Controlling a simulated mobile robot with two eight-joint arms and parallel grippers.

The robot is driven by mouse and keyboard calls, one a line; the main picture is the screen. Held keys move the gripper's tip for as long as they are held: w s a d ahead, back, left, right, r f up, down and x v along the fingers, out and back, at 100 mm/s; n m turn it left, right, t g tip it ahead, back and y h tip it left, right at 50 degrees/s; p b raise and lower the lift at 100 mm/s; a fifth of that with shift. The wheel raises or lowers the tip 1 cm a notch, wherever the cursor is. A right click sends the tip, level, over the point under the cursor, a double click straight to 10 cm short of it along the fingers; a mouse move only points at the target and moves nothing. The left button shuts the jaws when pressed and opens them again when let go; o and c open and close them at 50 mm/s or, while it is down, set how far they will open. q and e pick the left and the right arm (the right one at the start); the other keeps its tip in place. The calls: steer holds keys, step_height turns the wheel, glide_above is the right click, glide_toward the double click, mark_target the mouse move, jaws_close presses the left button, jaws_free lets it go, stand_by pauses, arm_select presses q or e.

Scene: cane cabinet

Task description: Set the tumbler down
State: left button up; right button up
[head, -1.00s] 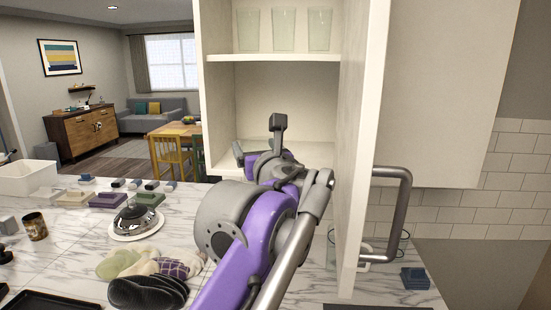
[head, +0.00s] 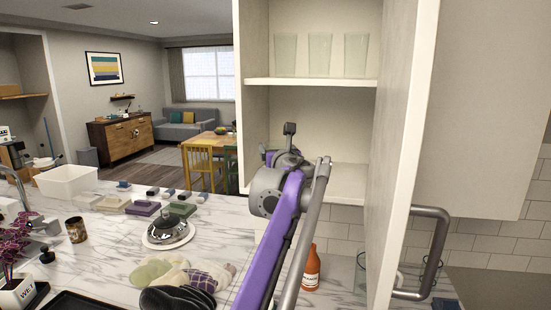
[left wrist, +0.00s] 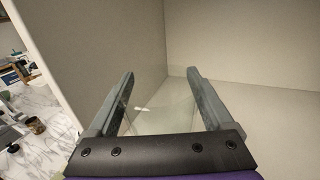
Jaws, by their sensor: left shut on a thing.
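The tumbler (left wrist: 160,108) is clear glass and faint in the left wrist view. It stands between the two grey fingers of my left gripper (left wrist: 160,74), which is shut on it. In the head view, my left arm reaches into the open cabinet (head: 250,110), around the level of the lower shelf (head: 345,180). There the arm hides the fingertips and the held tumbler. I cannot tell whether the tumbler's base touches the shelf. My right gripper is not in view.
Three pale glasses (head: 320,55) stand on the upper shelf (head: 310,82). The open cabinet door (head: 405,150) is close to the right of my arm.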

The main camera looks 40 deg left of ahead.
arm_select(q)
steer(key=f, duration=0.3)
steer(key=shift+w+a+f, duration=0.1)
steer(key=shift+a+f, duration=0.05)
steer(key=shift+a, duration=0.05)
steer(key=shift+f, duration=0.1)
steer(key=shift+f, duration=0.2)
steer(key=o, duration=1.4)
steer(key=shift+r, duration=0.1)
